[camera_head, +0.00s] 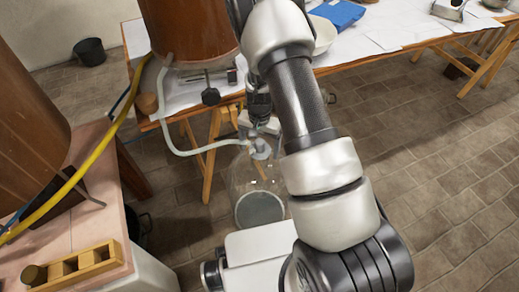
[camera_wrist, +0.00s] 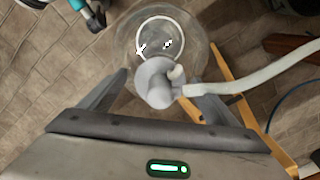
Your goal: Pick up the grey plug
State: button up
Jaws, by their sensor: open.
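The grey plug (camera_wrist: 155,80) sits in the neck of a clear glass bottle (camera_head: 258,190) and has a pale hose (camera_wrist: 265,78) running from its side. In the head view the plug (camera_head: 260,148) shows at the bottle's top, just below my gripper (camera_head: 262,124). In the wrist view my gripper (camera_wrist: 156,90) is open, with one finger on each side of the plug. Both fingers look clear of it. How far down the fingers reach beside the plug is hard to tell.
A white-topped table (camera_head: 395,38) on wooden trestles stands behind, with a large copper vessel (camera_head: 192,28) on it. A pink-topped bench (camera_head: 112,220) at left carries a wooden rack (camera_head: 75,264). A yellow hose (camera_head: 88,165) crosses there. Tiled floor (camera_head: 430,170) at right is free.

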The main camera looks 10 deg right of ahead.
jog(key=shift+r, duration=0.1)
jog(key=c, duration=1.1)
